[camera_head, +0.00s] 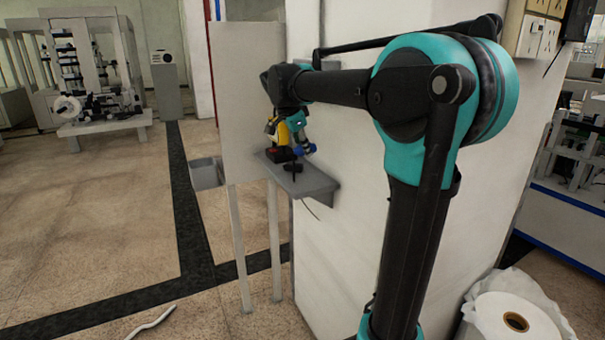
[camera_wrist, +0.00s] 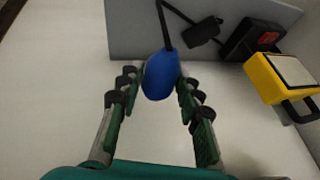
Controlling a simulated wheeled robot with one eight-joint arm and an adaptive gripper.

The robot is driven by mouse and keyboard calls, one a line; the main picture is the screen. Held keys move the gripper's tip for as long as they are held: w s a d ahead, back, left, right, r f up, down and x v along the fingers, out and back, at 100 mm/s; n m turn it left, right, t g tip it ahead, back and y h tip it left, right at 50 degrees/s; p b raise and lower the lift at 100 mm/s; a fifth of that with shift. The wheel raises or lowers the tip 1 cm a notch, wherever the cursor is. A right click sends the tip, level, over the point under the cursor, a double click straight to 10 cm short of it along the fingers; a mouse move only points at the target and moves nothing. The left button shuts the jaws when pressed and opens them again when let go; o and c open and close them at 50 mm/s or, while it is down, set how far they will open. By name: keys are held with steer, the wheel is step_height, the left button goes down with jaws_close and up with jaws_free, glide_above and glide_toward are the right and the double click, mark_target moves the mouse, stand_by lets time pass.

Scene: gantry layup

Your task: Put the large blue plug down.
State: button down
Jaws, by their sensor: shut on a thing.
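The large blue plug (camera_wrist: 161,76) is held between the two fingertips of my gripper (camera_wrist: 160,82) in the wrist view. A dark cable runs from its far end up toward the grey shelf (camera_wrist: 140,28). In the head view, the blue plug (camera_head: 305,149) shows small at my gripper (camera_head: 300,140), close to the grey wall shelf (camera_head: 308,183). The plug appears just off the shelf's front edge in the wrist view; its exact height above or beside the shelf I cannot tell.
On the shelf sit a small black connector (camera_wrist: 204,32), a black box with a red button (camera_wrist: 252,38) and a yellow device (camera_wrist: 284,76). A grey bin (camera_head: 207,173) hangs left of the shelf. A white roll (camera_head: 512,318) stands on the floor at right.

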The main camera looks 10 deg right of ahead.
step_height(320, 180, down, 9)
steer(key=shift+f, duration=0.2)
stand_by(0.3)
steer(key=shift+f, duration=0.1)
steer(key=c, duration=1)
jaws_free()
steer(key=shift+c, duration=0.2)
